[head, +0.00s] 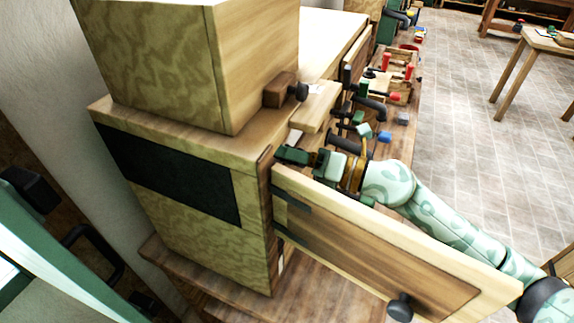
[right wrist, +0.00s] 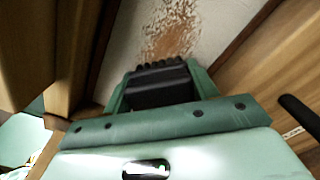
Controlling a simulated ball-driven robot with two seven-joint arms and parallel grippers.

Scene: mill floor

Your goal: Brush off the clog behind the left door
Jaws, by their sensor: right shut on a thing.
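The open wooden door (head: 390,262) stands swung out from the pale wooden cabinet (head: 215,255), with a dark knob (head: 400,307) near its free end. My right gripper (head: 312,160) is at the cabinet opening, just above the door's hinged end. In the right wrist view my right gripper (right wrist: 160,88) is shut on a dark block with a ribbed end (right wrist: 158,72), seemingly the brush. Beyond it a brown, crumbly patch (right wrist: 172,32), seemingly the clog, lies on a pale surface between wooden walls. The block appears apart from the patch; contact is not clear. My left gripper is not in view.
A large wooden box (head: 185,65) stands on the cabinet top. Behind my right gripper, the long bench holds trays (head: 395,85) and several small tools. A wooden table (head: 548,42) stands at the far right. The tiled floor (head: 475,130) between is clear.

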